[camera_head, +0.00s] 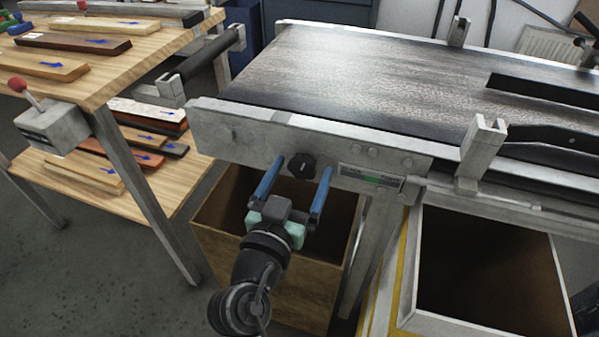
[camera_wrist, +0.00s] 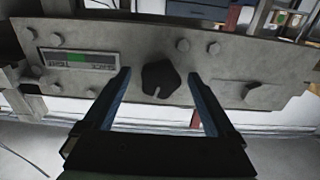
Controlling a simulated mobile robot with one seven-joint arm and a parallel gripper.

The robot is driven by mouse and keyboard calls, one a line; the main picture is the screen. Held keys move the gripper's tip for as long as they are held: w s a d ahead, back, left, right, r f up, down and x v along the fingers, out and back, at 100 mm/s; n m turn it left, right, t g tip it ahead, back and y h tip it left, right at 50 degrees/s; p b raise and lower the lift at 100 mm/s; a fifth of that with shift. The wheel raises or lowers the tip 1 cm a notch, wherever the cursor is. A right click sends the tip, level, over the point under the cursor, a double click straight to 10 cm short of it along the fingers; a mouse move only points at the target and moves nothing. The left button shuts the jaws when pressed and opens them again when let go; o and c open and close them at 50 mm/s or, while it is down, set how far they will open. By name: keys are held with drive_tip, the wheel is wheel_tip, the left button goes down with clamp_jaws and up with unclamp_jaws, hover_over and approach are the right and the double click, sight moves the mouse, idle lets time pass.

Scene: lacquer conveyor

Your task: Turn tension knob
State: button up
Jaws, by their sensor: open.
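The tension knob (camera_head: 301,165) is a black lobed knob on the grey side plate (camera_head: 228,137) of the conveyor. My gripper (camera_head: 296,174) is open, with blue fingers on either side of the knob in the head view. In the wrist view my gripper (camera_wrist: 158,78) has its fingertips left and right of the knob, with gaps on both sides. I cannot tell how far the tips are from the plate. A gauge with a green mark (camera_head: 371,179) sits right of the knob.
The dark conveyor belt (camera_head: 350,80) lies above the plate. A wooden bin (camera_head: 335,285) stands below my gripper, and a white-rimmed bin (camera_head: 420,324) is to the right. A wooden rack (camera_head: 178,40) with several strips and a red-knobbed lever (camera_head: 18,85) stands at left.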

drive_tip(key=shift+c, duration=0.3)
drive_tip(key=c, duration=1.3)
drive_tip(key=n+p, duration=0.1)
drive_tip(key=n, duration=0.2)
drive_tip(key=shift+n, duration=0.4)
drive_tip(key=n+p, duration=0.1)
drive_tip(key=n, duration=0.3)
drive_tip(key=shift+d+r+n, duration=0.1)
drive_tip(key=shift+r+n, duration=0.05)
drive_tip(key=shift+n, duration=0.15)
drive_tip(key=n+p, duration=0.2)
drive_tip(key=n, duration=0.2)
drive_tip(key=shift+n+p, duration=1)
drive_tip(key=shift+n, duration=1.1)
